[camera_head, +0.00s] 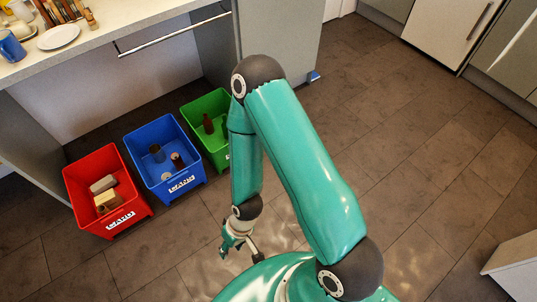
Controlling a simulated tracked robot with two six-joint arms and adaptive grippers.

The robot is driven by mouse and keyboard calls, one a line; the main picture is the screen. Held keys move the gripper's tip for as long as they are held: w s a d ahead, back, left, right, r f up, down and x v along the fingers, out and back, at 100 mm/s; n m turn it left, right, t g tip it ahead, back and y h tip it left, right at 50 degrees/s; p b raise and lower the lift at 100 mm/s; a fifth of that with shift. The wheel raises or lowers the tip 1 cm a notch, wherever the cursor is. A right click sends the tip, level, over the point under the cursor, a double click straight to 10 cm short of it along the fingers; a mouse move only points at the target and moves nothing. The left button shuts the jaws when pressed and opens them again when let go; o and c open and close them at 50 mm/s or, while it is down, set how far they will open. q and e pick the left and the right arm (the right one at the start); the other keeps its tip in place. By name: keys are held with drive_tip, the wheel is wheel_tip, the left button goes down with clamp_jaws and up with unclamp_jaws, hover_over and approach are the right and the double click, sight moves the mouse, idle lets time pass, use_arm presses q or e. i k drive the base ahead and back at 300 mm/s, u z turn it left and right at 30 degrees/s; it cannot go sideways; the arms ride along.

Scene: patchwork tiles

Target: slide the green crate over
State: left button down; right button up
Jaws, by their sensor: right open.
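The green crate (212,104) stands on the floor under the counter, at the right end of a row of three crates. It holds a brown bottle (208,124) and a darker item partly hidden by my right arm. My arm covers the crate's lower right part. My right gripper (238,245) is open and empty. It hangs low in the picture, below the crate and apart from it. My left gripper is not in view.
A blue crate (152,137) with cans stands left of the green one, and a red crate (92,168) with boxes stands further left. The counter (120,22) and its side panel (290,40) border them. Open floor (420,150) lies to the right.

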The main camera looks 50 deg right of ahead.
sight(216, 103)
drive_tip(key=u, duration=1.55)
drive_tip(key=i, duration=0.1)
drive_tip(key=z, duration=3.3)
drive_tip(key=i, duration=1.05)
drive_tip(key=u, duration=0.2)
